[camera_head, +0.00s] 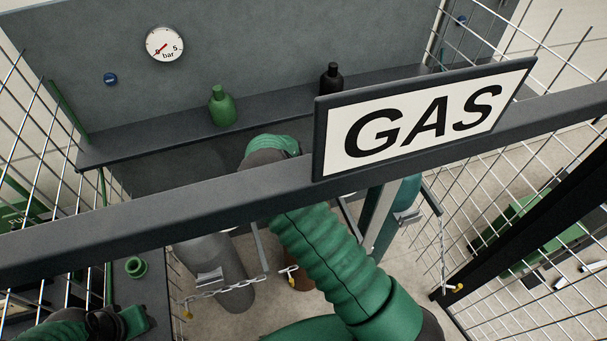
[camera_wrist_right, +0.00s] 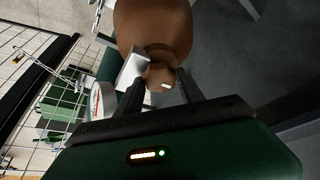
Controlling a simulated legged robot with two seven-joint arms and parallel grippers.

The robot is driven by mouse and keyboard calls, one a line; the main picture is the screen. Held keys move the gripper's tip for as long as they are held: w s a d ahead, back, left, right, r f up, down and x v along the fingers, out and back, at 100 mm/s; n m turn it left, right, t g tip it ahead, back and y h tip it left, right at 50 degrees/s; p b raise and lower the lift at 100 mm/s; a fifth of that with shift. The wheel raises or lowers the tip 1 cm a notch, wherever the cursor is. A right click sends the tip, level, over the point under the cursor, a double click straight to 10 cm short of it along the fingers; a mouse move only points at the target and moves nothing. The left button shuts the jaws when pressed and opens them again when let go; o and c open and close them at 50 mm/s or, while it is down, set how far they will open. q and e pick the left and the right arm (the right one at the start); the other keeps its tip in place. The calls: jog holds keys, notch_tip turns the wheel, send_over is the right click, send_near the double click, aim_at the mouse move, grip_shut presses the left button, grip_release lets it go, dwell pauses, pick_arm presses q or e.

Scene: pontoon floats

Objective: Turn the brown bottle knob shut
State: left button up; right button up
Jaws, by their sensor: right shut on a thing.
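The brown bottle fills the upper middle of the right wrist view (camera_wrist_right: 152,25), with its brown knob (camera_wrist_right: 158,76) at the neck. The two dark fingers of my right gripper (camera_wrist_right: 160,88) are on either side of the knob and shut on it. A small pale mark shows on the knob. In the head view only a sliver of the brown bottle (camera_head: 301,281) shows beside my green right arm; the arm hides the knob and the right gripper. My left gripper (camera_head: 118,322) is at the lower left edge, partly cut off, and its jaws are unclear.
A dark rail with a GAS sign (camera_head: 420,118) crosses above my right arm. A grey cylinder (camera_head: 218,275) stands left of the brown bottle and a teal cylinder (camera_head: 406,195) right of it, with chains nearby. Behind is a shelf with a green bottle (camera_head: 222,108). Wire mesh (camera_head: 540,165) closes the sides.

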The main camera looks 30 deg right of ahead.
jog(key=shift+s+a+f, duration=0.1)
jog(key=shift+s+f, duration=0.05)
jog(key=o, duration=1.1)
jog(key=shift+o, duration=1.4)
